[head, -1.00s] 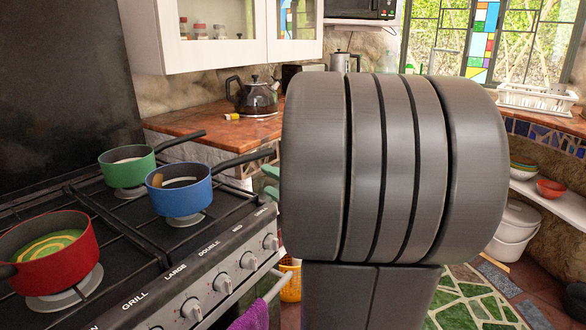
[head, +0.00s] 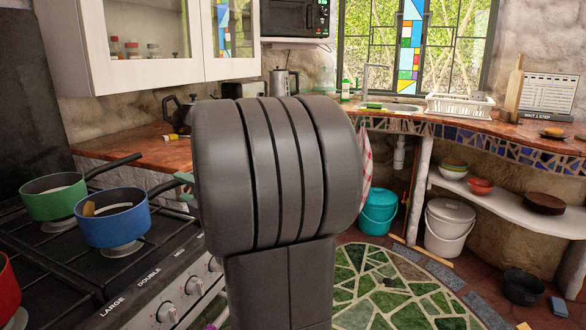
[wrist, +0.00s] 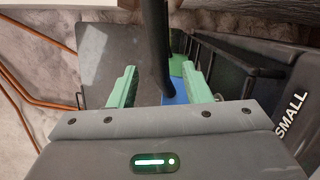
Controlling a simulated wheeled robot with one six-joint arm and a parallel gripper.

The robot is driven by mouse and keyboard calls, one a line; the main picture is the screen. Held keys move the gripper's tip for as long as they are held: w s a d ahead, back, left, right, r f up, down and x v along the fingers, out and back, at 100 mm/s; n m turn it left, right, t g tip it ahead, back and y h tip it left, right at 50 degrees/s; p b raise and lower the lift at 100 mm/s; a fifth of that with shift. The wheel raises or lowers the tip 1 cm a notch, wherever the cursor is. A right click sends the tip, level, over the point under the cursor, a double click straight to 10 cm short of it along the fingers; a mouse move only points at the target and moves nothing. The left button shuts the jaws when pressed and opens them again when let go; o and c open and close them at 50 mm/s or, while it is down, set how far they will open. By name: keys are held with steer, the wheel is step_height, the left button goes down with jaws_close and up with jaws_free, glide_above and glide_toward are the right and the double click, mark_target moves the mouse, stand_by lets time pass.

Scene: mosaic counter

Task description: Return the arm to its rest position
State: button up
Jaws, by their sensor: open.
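My gripper (wrist: 161,86) shows in the wrist view with its two green fingers spread apart. The dark handle (wrist: 157,45) of the blue pot runs upward in the picture between and past the fingers; I cannot tell whether it touches them. A bit of the pot's blue body shows behind the handle. In the head view, the blue pot (head: 112,227) stands upright on the stove, its handle pointing right towards my arm. My dark arm fills the middle of the head view and hides most of the gripper; only a green piece shows at its left edge.
The stove (head: 60,275) also holds a green pot (head: 53,200) and part of a red pot (head: 8,290). A wooden counter (head: 135,150) with a kettle lies behind.

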mark_target(178, 184)
steer(key=x, duration=0.4)
steer(key=shift+w+a, duration=0.15)
steer(key=shift+a, duration=0.1)
steer(key=shift+r, duration=0.1)
